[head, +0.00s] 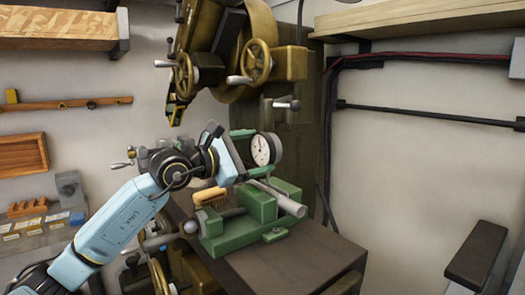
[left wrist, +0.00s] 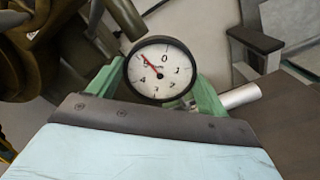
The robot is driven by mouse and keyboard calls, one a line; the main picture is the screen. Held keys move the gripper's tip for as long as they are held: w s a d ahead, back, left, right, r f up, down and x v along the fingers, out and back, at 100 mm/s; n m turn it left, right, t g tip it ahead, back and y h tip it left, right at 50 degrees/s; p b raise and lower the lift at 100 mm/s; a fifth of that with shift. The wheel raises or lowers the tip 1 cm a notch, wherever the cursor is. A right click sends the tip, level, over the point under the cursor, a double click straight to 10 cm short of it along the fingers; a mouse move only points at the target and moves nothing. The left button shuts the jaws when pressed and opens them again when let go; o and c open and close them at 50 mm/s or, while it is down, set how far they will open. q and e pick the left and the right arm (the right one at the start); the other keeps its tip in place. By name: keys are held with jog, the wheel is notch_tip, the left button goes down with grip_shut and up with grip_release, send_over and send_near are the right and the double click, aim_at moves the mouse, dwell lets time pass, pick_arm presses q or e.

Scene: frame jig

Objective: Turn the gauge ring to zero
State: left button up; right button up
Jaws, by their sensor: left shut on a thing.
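The gauge (head: 263,149) has a round white dial in a dark ring and sits above a green fixture (head: 258,205) on the bench. In the left wrist view the dial (left wrist: 160,70) faces me. Its red needle points to the upper left, and the 0 mark lies to the upper right, so the two are apart. My left gripper (head: 256,152) is at the gauge, shut on its ring. In the left wrist view its green fingers stand on either side of the dial. The exact contact is hard to see. My right gripper is not in view.
A brass-coloured machine with handwheels (head: 257,61) hangs above and behind the gauge. A grey cylinder (head: 278,198) and a wood-handled brush (head: 210,196) lie by the fixture. The dark bench top (head: 290,262) is clear at the front right.

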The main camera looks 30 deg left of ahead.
pick_arm(q)
jog(key=n+p, duration=0.1)
jog(key=n, duration=0.4)
jog(key=shift+p, duration=0.35)
jog(key=n+p, duration=0.1)
jog(key=n, duration=0.2)
jog(key=shift+p, duration=0.35)
jog(key=shift+r+n+p, duration=0.1)
jog(key=shift+n+p, duration=0.75)
jog(key=shift+n, duration=0.05)
jog(key=o, duration=0.5)
jog(key=b+v, duration=0.3)
jog(key=v, duration=0.4)
jog(key=shift+b, duration=0.3)
